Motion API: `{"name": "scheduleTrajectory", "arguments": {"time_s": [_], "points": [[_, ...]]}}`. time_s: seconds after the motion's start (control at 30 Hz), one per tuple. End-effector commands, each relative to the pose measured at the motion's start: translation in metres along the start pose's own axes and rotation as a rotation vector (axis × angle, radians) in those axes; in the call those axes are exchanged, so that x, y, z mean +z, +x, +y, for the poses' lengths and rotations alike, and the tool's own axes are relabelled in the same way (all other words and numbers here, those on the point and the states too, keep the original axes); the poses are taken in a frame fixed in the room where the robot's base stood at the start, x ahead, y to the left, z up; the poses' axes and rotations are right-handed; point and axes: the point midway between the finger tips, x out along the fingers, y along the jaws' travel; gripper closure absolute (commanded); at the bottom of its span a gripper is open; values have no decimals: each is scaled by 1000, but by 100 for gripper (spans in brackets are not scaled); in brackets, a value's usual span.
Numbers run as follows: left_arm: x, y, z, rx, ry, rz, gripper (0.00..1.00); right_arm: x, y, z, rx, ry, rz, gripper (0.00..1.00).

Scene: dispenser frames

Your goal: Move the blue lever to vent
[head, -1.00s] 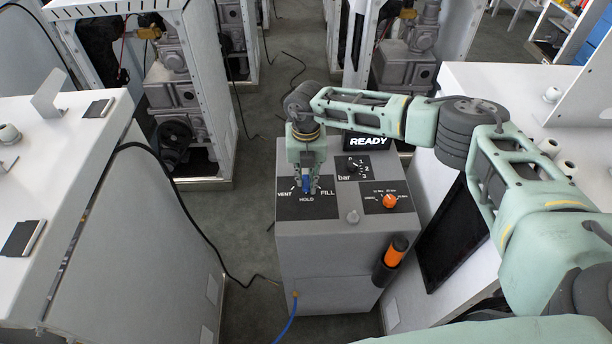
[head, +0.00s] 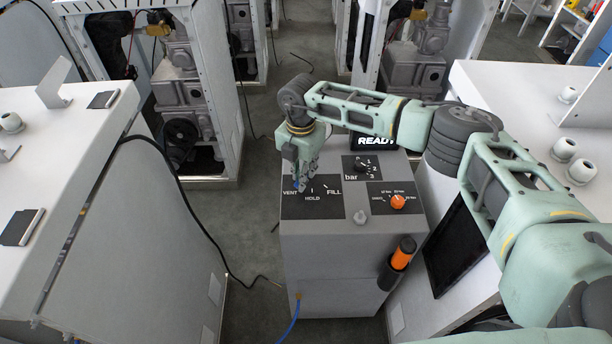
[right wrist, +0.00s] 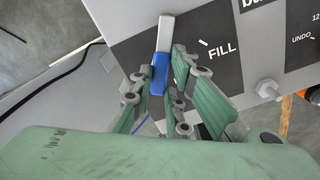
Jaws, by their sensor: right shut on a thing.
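The blue lever (head: 298,184) is on the black VENT/HOLD/FILL plate (head: 325,208) of the grey dispenser box. Its blue end lies at the left of the plate, close to the VENT label. In the right wrist view the lever shows a blue grip (right wrist: 159,74) and a pale metal shank (right wrist: 165,32). My right gripper (head: 302,180) is shut on the blue grip, with a finger on either side of it; it also shows in the right wrist view (right wrist: 158,80). The fingers partly cover the lever in the head view. My left gripper is not in view.
The box also carries a bar dial (head: 361,167), an orange knob (head: 397,202), a grey knob (head: 361,217) and a READY display (head: 375,142). An orange-and-black handle (head: 402,256) sits on its front right. White cabinets stand on both sides.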

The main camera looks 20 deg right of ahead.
Motion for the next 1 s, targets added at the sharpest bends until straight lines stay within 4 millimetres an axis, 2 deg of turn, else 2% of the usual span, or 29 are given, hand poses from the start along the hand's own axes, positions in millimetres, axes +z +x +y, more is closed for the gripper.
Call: {"name": "scheduleTrajectory", "arguments": {"time_s": [0.4,0.9,0.93,1.0], "points": [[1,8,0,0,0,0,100,1,-1,11,3,173,0,100],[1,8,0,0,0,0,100,2,-1,12,4,195,-1,100],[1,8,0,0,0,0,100,2,-1,12,4,195,-1,83],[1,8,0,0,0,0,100,2,-2,12,4,194,-1,77]]}}
